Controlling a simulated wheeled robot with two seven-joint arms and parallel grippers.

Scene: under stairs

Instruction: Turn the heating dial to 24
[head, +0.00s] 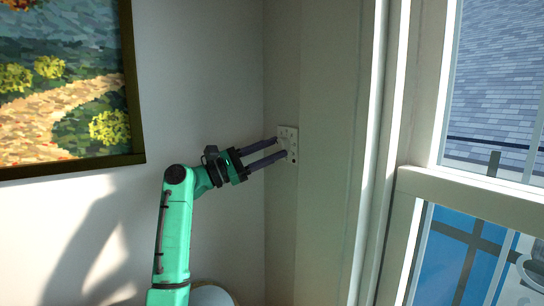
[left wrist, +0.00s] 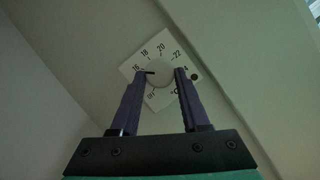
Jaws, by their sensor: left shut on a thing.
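The heating dial's white square plate (head: 289,131) is on the narrow wall in the head view, left of the window. In the left wrist view the plate carries printed numbers 16, 18, 20, 22 and a partly covered 24. Its round white knob (left wrist: 161,71) has a black pointer mark (left wrist: 149,72) aimed left, close to 16. My left gripper (head: 281,147) reaches the plate from the left. In the left wrist view its two dark fingers (left wrist: 160,74) stand on either side of the knob, shut on it. The fingers hide parts of the plate. My right gripper is not in view.
A window frame (head: 402,190) stands to the right of the dial. A framed landscape painting (head: 65,85) hangs on the wall at the left. A small dark round spot (left wrist: 194,77) is on the plate near 24. The wall around the plate is bare.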

